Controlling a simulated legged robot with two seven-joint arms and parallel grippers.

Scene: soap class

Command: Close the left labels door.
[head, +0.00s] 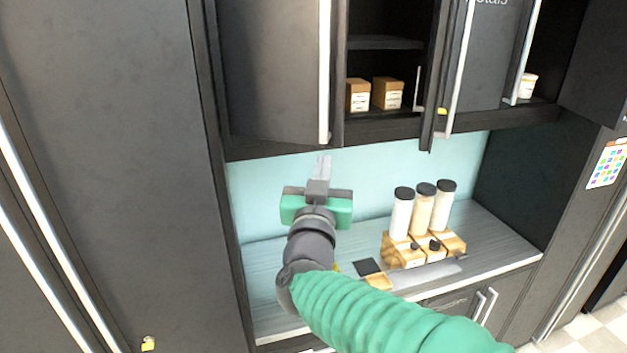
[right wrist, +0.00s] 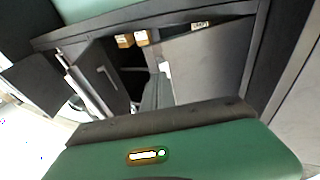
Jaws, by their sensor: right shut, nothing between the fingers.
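The dark grey left upper cabinet door (head: 270,70) has a vertical silver handle (head: 325,70) along its right edge. It stands partly open, swung out from the cabinet. No labels lettering is readable on it. A grey panel in the right wrist view (right wrist: 205,62) looks like this door, though I cannot be sure. My right gripper (head: 322,165), on a green arm, is shut and empty, pointing up just below the door's lower right corner. They look apart, though the depth is hard to tell. My left gripper is not in view.
Small brown boxes (head: 388,93) sit on the open cabinet's shelf. To the right, another dark door (head: 485,60) stands ajar. Black-lidded jars (head: 423,208) and a wooden holder (head: 402,251) stand on the counter (head: 500,232) below. A tall dark panel (head: 110,150) stands at left.

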